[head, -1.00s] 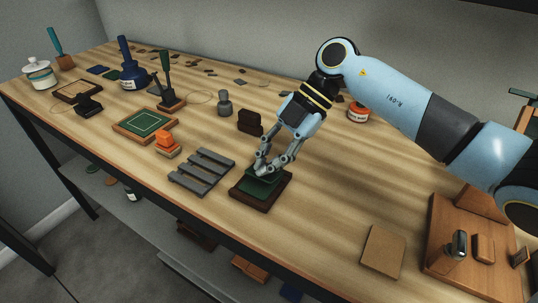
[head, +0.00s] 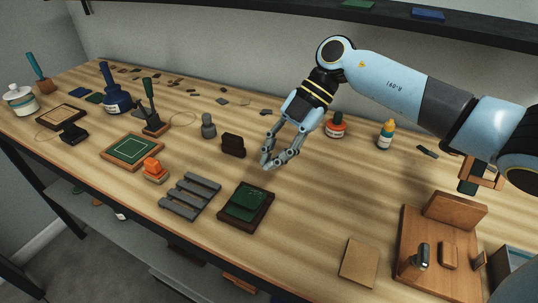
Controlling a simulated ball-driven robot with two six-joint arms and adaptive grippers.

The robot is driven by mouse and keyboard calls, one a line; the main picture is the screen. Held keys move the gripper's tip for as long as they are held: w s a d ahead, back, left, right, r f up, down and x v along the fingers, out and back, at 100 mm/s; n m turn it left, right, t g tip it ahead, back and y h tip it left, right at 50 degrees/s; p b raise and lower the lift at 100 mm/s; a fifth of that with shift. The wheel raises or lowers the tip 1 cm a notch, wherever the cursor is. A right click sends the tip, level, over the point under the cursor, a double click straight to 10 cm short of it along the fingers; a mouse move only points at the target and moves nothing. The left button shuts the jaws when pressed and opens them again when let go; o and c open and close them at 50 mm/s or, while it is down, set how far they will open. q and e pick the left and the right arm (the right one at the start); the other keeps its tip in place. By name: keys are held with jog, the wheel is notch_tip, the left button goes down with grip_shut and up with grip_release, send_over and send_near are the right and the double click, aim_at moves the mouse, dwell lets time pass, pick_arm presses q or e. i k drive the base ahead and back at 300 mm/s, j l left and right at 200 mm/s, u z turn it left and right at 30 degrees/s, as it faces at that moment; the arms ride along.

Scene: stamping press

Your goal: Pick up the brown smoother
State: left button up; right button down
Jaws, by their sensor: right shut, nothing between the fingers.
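The dark brown block (head: 233,146), which looks like the brown smoother, stands on the wooden table (head: 310,215) near the middle. My right gripper (head: 268,164) is shut and empty. Its fingertips are just right of and slightly nearer than the brown block, apart from it in the picture; their height above the table is hard to tell. My left gripper is not in view.
A dark-framed green pad (head: 262,213) with a green piece (head: 243,205) on it lies in front of the gripper. Left of it are a grey slatted rack (head: 190,196) and an orange stamp (head: 154,168). A grey weight (head: 208,126) stands behind-left of the block.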

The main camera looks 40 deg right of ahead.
aim_at(233, 143)
jog(key=k+j, duration=0.8)
jog(key=j, duration=0.1)
